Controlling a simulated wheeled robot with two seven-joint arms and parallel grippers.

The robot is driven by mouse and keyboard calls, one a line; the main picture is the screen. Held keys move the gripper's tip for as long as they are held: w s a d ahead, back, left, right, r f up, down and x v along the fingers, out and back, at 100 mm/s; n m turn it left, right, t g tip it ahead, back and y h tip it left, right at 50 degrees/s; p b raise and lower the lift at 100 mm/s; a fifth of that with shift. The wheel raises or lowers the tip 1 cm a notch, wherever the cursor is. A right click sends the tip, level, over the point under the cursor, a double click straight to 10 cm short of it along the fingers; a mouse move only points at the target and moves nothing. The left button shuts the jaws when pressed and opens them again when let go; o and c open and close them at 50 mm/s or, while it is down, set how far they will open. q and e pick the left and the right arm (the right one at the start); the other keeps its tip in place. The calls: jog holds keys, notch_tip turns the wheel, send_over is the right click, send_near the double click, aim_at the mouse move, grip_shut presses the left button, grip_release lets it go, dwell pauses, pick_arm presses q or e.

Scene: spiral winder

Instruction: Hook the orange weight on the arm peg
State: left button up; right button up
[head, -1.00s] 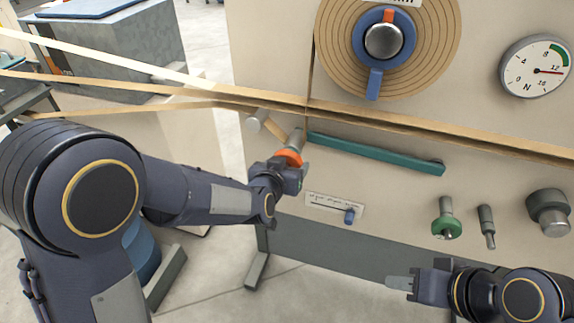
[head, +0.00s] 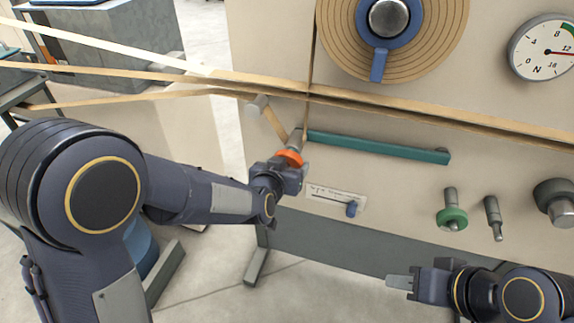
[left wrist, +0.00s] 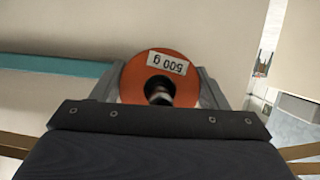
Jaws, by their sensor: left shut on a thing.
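The orange weight (head: 290,157), a ring marked 500 g, is in my left gripper (head: 287,172), at the left end of the teal arm (head: 375,148). In the left wrist view the weight (left wrist: 160,72) sits between both fingers of my left gripper (left wrist: 160,90). A dark stub, apparently the arm peg (left wrist: 158,92), shows in its hole; how far it passes through cannot be told. A grey cylinder (head: 297,138) stands right behind the weight. My right gripper (head: 402,282) is low on the right, away from the weight; its jaw opening is unclear.
A blue slider knob (head: 351,209) is right of my left gripper. Paper strips (head: 160,76) run above, past a grey roller (head: 257,106). The large spiral disc (head: 440,45) is higher.

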pick_arm(q)
jog(key=shift+f+b, duration=1.15)
jog(key=shift+f, duration=0.25)
jog(key=o, duration=1.8)
jog(key=shift+s+r, duration=0.1)
jog(key=s+a+r+n+g+p, duration=0.1)
jog(key=s+a+r+n+g, duration=0.1)
jog(key=s+a, duration=0.65)
jog(key=s+a+r+n+g, duration=0.1)
jog(key=s+a+g, duration=0.3)
jog(key=s, duration=0.8)
jog(key=s+a+r+n+g+p, duration=0.1)
jog(key=s+a+r+n, duration=0.1)
jog(key=s+a, duration=0.7)
notch_tip(320, 180, up, 19)
jog(key=p, duration=2)
jog(key=shift+s+d+r+y, duration=0.15)
jog(key=shift+s+d+y, duration=0.25)
